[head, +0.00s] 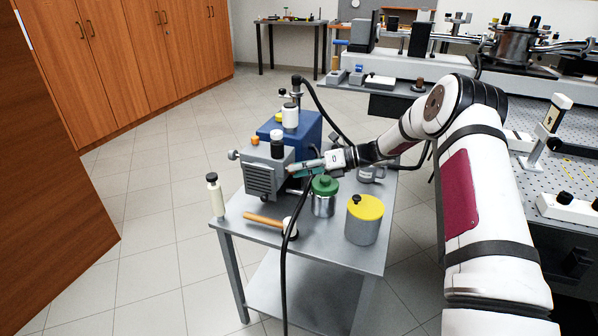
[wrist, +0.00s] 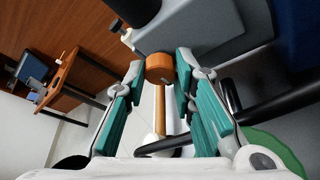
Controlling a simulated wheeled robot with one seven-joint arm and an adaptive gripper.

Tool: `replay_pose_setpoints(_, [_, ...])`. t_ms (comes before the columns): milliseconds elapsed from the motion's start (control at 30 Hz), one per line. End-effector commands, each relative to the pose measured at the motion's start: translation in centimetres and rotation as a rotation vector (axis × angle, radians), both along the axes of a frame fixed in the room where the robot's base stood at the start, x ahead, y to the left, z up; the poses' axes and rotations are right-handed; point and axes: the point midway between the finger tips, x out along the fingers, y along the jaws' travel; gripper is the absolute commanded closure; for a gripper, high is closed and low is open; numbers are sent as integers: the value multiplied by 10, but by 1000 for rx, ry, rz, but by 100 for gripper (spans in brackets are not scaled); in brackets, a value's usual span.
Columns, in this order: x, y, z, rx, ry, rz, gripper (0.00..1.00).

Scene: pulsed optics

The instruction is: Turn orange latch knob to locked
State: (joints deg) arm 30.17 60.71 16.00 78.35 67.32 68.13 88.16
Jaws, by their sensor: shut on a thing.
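An orange latch knob (wrist: 159,67) shows in the wrist view, round and short, against the grey housing (wrist: 205,38). My gripper (wrist: 160,76) has its teal fingers on both sides of the knob, with the tips shut on it. In the head view my gripper (head: 303,167) reaches from the right to the side of the grey finned housing (head: 264,178), above the cart top. The gripped knob cannot be made out there, and the knob's lock marks are not visible in either view.
The metal cart (head: 345,262) also holds a green-lidded can (head: 323,198), a yellow-lidded can (head: 364,222), a white bottle (head: 216,197) and a mallet with an orange-brown handle (head: 263,219). A black hose (head: 287,262) hangs over the front edge. Open floor lies left.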

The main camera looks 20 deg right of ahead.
Motion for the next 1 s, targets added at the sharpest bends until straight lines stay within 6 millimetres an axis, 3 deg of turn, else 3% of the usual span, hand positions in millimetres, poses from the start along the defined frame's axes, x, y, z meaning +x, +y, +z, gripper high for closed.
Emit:
replay_pose_setpoints(767, [1,-1,-1,65,89,-3,100])
replay_pose_setpoints(800, [1,-1,-1,65,89,-3,74])
replay_pose_setpoints(867, [1,-1,-1,65,89,-3,60])
replay_pose_setpoints(900, [1,-1,-1,64,89,-3,56])
replay_pose_setpoints(1000, [1,-1,-1,64,89,-3,56])
